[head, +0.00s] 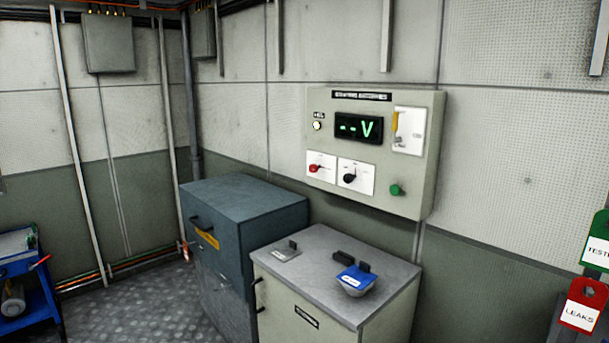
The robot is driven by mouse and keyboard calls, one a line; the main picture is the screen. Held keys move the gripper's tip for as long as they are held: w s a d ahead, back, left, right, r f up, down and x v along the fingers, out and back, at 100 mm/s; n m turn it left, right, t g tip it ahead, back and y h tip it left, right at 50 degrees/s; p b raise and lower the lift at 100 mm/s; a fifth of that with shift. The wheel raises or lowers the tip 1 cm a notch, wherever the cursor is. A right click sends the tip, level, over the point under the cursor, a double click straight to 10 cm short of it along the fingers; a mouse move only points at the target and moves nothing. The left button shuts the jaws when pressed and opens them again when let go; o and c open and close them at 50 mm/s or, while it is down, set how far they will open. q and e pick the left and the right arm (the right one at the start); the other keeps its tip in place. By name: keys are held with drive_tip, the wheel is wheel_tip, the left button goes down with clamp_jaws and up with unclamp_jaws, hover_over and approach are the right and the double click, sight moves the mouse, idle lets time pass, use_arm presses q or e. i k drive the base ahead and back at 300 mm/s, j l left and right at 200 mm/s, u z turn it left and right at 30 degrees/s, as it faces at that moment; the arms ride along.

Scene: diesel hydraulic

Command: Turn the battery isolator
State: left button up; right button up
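A beige wall panel (378,205) carries the heading "STARTING BATTERIES". A display (358,128) on it shows green "-- V". Below it are a white plate with a red rotary handle (315,168) and a white plate with a black rotary knob (350,178). Their small lettering is too small to read, so I cannot tell for certain which one is the battery isolator. A green button (396,190) sits at lower right. A white plate with a yellow lever (395,121) sits at upper right. Neither of my grippers is in view.
A grey-topped cabinet (330,247) stands below the panel with a blue-topped item (357,278) and small dark blocks on it. A blue-grey cabinet (245,200) stands to its left. Green and red tags (582,306) hang at the right edge.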

sight(313, 167)
drive_tip(key=i+j, duration=0.7)
drive_tip(key=i, duration=0.15)
